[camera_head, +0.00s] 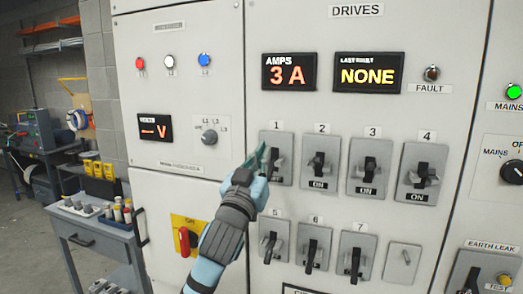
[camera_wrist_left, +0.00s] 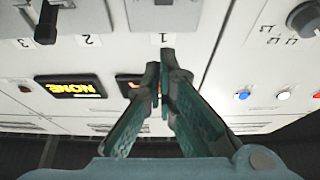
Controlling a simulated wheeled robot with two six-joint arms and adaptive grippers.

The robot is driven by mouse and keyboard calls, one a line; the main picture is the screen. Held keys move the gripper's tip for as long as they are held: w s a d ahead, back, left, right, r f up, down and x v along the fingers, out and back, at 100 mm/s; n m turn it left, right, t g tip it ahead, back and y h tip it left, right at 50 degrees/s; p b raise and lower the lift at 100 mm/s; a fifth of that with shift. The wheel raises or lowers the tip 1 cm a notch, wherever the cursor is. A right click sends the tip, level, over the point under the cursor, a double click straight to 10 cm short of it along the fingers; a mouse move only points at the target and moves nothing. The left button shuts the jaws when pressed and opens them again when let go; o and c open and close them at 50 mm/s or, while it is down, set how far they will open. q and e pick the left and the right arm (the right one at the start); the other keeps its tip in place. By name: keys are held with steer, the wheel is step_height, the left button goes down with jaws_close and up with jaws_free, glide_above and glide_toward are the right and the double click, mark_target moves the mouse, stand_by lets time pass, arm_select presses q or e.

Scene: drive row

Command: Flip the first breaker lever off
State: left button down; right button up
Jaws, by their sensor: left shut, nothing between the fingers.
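The first breaker (camera_head: 284,177), a grey plate under the label 1, sits at the left end of the upper row in the head view. My left gripper (camera_head: 262,158) is at its left side, shut and empty, covering part of the plate. The lever is partly hidden, so I cannot tell its position or whether the fingers touch it. In the left wrist view, the closed fingertips (camera_wrist_left: 163,65) are close to the label 1 (camera_wrist_left: 163,39). My right gripper is not in view.
Breakers 2 (camera_head: 319,160), 3 (camera_head: 369,166) and 4 (camera_head: 423,174) stand to the right, labelled ON. A lower row with breaker 5 (camera_head: 273,240) lies beneath. A red rotary switch (camera_head: 184,241) is at lower left. A tool cart (camera_head: 85,228) stands left of the cabinet.

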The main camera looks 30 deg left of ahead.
arm_select(q)
steer(key=s+d+f+b, duration=0.1)
steer(key=s+f+b, duration=0.3)
steer(key=s+f, duration=0.2)
steer(key=shift+s+d+f, duration=0.2)
steer(key=shift+s+d, duration=0.15)
steer(key=shift+s, duration=0.35)
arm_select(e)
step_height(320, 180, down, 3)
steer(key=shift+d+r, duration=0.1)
